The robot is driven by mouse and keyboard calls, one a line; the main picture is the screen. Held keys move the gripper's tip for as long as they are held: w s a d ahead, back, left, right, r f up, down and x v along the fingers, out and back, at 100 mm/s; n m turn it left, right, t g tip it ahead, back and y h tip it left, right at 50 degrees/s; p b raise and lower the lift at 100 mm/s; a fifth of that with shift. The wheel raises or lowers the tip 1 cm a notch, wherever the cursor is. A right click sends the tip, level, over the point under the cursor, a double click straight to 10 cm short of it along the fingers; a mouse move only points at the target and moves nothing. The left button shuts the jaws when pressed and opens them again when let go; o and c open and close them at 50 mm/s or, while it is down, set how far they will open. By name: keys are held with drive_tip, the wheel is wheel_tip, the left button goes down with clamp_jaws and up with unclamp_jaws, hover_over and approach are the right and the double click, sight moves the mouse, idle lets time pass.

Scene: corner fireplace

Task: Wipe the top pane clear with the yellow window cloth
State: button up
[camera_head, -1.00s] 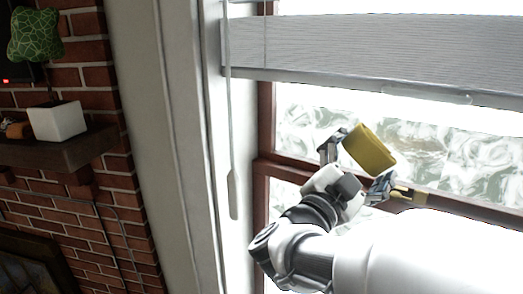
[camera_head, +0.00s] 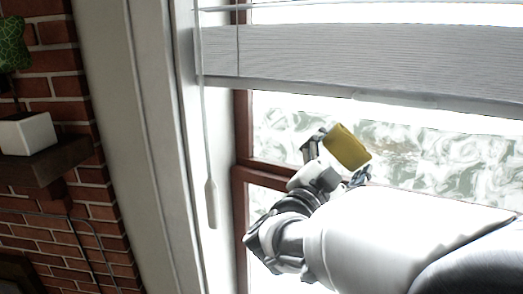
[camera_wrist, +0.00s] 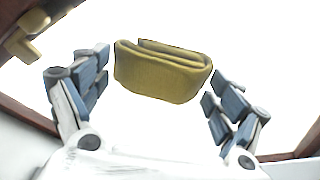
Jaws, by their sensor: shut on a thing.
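The folded yellow window cloth (camera_head: 347,146) is held in front of the top pane (camera_head: 440,162), which carries white swirling smears over much of its visible lower part. My gripper (camera_wrist: 160,88) is shut on the cloth, which sits between its blue-grey finger pads in the wrist view. In the head view my gripper (camera_head: 336,160) is near the left side of the pane, just above the brown crossbar. I cannot tell whether the cloth touches the glass. My white arm hides part of the crossbar and lower pane.
A grey blind (camera_head: 330,58) hangs across the window above the smeared band. Its white cord pull (camera_head: 212,203) hangs left of the brown frame. A brick wall with a wooden shelf (camera_head: 45,166) and white pot (camera_head: 27,133) is at far left. A brass-coloured latch (camera_wrist: 28,40) shows in the wrist view.

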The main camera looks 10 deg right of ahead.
sight(359, 159)
drive_tip(key=shift+w+d, duration=0.65)
drive_tip(key=shift+w, duration=0.1)
idle(0.3)
drive_tip(key=shift+s+d+b, duration=1.1)
drive_tip(key=shift+s+d, duration=0.25)
drive_tip(key=shift+d, duration=0.05)
drive_tip(key=shift+s+d+b, duration=0.9)
drive_tip(key=shift+s+d, duration=0.2)
drive_tip(key=shift+d, duration=0.35)
drive_tip(key=shift+s+d+b, duration=0.9)
drive_tip(key=shift+s+d, duration=0.25)
drive_tip(key=shift+d, duration=0.3)
drive_tip(key=shift+s+d+b, duration=0.9)
drive_tip(key=shift+s+d, duration=0.2)
drive_tip(key=shift+d, duration=0.35)
drive_tip(key=shift+w, duration=0.1)
